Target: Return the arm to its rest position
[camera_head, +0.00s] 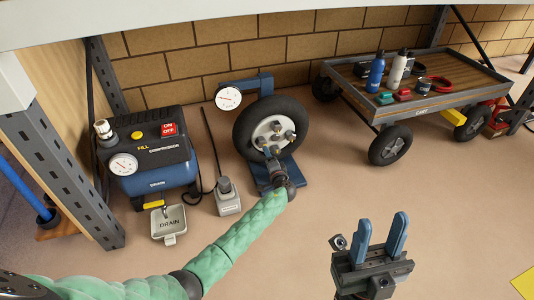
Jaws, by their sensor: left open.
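My left arm, in green sleeving, reaches in from the lower left. Its gripper (270,150) is open in front of the hub of an upright black wheel (243,133). I cannot tell whether its fingers touch the hub. My right gripper (380,240) stands at the lower right with its two blue fingers pointing up and apart. It is empty, over bare floor.
A blue compressor (155,172) stands at the left, with a drain tray (168,224) before it. A pressure gauge (228,98) is beside the wheel. A cart (440,108) carries bottles and small items.

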